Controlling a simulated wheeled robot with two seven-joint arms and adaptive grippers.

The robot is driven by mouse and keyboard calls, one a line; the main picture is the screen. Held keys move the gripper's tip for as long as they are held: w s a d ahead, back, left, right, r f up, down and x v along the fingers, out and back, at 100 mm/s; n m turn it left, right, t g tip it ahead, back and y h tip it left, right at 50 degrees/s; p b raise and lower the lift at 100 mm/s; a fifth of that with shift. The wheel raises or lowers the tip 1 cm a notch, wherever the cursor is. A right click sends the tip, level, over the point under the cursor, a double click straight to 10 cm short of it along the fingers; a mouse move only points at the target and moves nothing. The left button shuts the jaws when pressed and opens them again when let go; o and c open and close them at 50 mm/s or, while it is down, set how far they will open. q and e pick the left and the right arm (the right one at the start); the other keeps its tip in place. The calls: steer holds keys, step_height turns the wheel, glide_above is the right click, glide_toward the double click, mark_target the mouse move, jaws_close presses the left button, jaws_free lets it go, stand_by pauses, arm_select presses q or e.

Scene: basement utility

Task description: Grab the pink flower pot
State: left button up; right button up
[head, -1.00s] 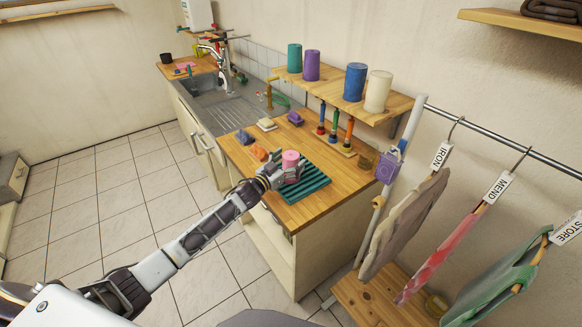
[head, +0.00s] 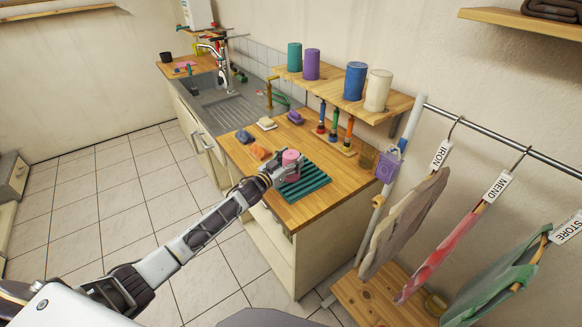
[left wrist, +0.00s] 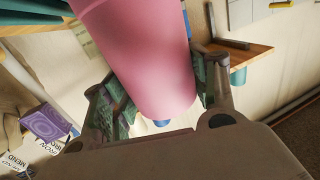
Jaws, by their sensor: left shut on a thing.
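The pink flower pot (head: 291,157) is a small pink cylinder over the green ridged mat (head: 308,187) on the wooden counter. My left gripper (head: 287,170) reaches in from the left and is shut on the pot. In the left wrist view the pot (left wrist: 150,60) fills the upper middle, with a finger on each side of the left gripper (left wrist: 160,100). I cannot tell whether the pot's base touches the mat. My right gripper is not in view.
Small blue, orange, cream and purple blocks (head: 296,118) lie behind on the counter (head: 325,160). Upright colored tools (head: 334,127) stand at its back right. A shelf (head: 395,103) with several cylinders hangs above. Garments hang from a rail (head: 490,138) at right.

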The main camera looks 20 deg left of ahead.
arm_select(q)
steer(key=shift+c, duration=0.9)
steer(key=shift+r, duration=0.15)
steer(key=shift+r, duration=4.85)
steer(key=shift+r, duration=0.1)
